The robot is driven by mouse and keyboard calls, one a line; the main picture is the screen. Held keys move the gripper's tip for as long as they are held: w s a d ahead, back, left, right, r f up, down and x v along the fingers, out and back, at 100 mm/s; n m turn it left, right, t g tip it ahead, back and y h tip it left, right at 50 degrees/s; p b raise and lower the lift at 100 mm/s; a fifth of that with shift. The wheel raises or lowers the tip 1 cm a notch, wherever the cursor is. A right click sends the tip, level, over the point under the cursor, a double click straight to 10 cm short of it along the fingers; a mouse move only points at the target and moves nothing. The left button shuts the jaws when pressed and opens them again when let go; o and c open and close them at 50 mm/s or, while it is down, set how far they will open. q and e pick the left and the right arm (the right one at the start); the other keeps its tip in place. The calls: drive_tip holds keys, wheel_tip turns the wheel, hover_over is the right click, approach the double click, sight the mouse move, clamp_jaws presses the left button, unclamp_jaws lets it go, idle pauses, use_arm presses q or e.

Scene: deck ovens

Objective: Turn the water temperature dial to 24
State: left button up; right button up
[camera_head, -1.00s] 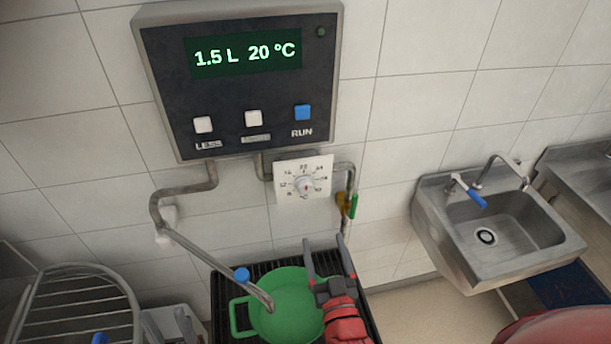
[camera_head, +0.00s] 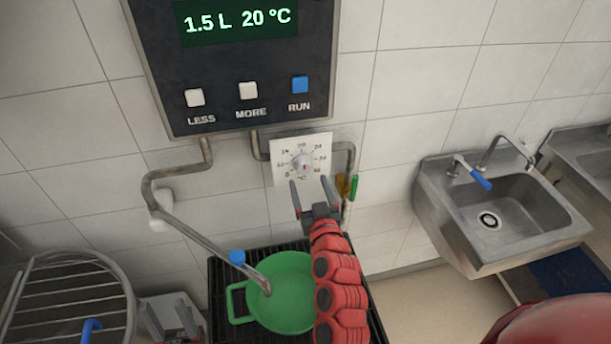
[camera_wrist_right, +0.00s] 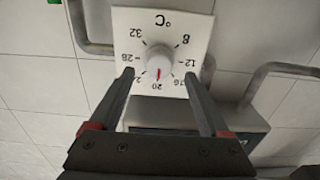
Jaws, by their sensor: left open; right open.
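The water temperature dial is a round white knob (camera_head: 302,163) on a square white plate (camera_head: 277,171), with numbers around it, on the wall below the control panel. In the right wrist view the knob (camera_wrist_right: 158,64) appears upside down, its red mark at 20. My right gripper (camera_head: 310,182) is open and empty, just below and in front of the dial. My left gripper (camera_head: 165,305) is open, low at the left.
The panel (camera_head: 230,60) reads 1.5 L and 20 °C, with LESS, MORE and RUN buttons. A spout pipe (camera_head: 205,244) ends over a green container (camera_head: 286,298) on a black grate. A steel sink (camera_head: 500,215) is at the right, a wire rack (camera_head: 70,300) at the left.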

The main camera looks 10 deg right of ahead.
sight(305, 171)
drive_tip(key=shift+w+p, duration=0.4)
drive_tip(key=shift+w, duration=1.9)
clamp_jaws()
